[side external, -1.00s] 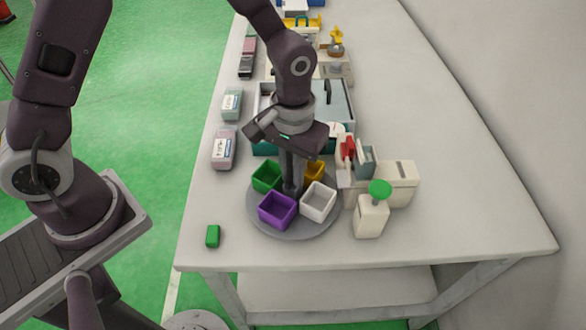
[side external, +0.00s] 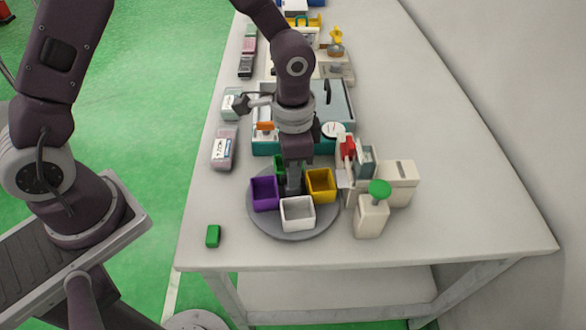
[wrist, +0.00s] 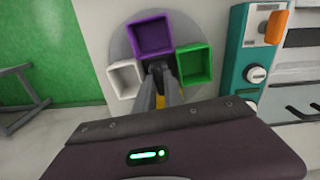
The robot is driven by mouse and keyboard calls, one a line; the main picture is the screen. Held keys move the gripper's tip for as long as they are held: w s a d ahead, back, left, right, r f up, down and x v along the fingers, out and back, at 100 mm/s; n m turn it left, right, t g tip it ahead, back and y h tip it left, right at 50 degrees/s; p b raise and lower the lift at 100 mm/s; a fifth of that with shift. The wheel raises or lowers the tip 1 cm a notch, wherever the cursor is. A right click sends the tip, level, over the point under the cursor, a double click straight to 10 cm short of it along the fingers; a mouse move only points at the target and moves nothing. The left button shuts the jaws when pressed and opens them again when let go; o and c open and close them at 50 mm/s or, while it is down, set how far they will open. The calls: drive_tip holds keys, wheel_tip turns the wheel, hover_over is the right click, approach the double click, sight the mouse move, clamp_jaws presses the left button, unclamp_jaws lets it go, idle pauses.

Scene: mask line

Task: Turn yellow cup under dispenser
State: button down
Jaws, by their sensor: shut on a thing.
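A round grey turntable (side external: 262,226) carries four square cups. The yellow cup (side external: 321,184) is at its right, beside the dispenser (side external: 347,172) with its red part; I cannot tell whether it is directly under the outlet. The white cup (side external: 297,214) is at the front, the purple cup (side external: 264,193) at the left, and the green cup (side external: 279,164) at the back, partly hidden. My gripper (side external: 294,190) points down at the middle, shut on the turntable's centre handle, which the fingers mostly hide. In the wrist view, only a sliver of the yellow cup (wrist: 160,101) shows between the fingers.
A cream bottle with a green top (side external: 371,214) stands right of the turntable, before a cream box (side external: 401,183). A teal-and-grey machine (side external: 338,100) is behind. A small green block (side external: 213,236) lies front left. The front right of the table is clear.

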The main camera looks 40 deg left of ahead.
drive_tip(key=shift+m, duration=0.6)
drive_tip(key=c, duration=1.4)
unclamp_jaws()
drive_tip(key=shift+c, duration=0.2)
wheel_tip(320, 180, up, 7)
drive_tip(key=shift+r, duration=0.1)
